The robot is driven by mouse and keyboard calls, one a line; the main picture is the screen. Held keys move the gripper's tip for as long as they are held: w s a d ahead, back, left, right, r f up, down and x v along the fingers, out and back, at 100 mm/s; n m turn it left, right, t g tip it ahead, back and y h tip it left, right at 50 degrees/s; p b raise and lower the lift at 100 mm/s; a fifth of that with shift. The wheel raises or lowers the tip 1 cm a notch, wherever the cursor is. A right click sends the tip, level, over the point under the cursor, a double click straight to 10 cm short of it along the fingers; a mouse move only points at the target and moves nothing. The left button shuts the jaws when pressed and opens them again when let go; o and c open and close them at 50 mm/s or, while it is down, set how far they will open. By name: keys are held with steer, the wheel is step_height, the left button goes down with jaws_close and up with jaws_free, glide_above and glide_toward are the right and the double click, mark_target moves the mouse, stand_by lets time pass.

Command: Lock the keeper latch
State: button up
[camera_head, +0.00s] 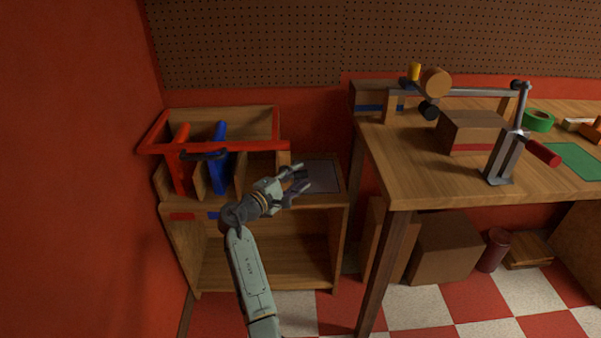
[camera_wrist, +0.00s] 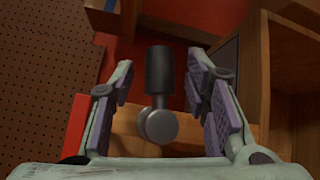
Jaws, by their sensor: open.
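In the head view, my gripper (camera_head: 299,181) is at the right end of a wooden rack (camera_head: 240,207), beside the end of a red frame (camera_head: 215,147). In the wrist view, my gripper (camera_wrist: 159,72) is open. Its two padded fingers stand left and right of a dark cylindrical knob (camera_wrist: 158,68) with a grey round piece (camera_wrist: 158,127) below it, probably the keeper latch. I see gaps on both sides of the knob. In the head view I cannot make out the latch clearly behind my fingers.
A red upright (camera_head: 181,158) and a blue upright (camera_head: 218,158) stand in the rack's slots. A dark grey panel (camera_head: 322,176) lies on the rack's right side. A workbench (camera_head: 420,177) with a clamp stand (camera_head: 507,150) is to the right. The red wall is close on the left.

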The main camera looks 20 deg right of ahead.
steer(key=shift+x, duration=0.85)
steer(key=shift+c, duration=0.3)
jaws_close()
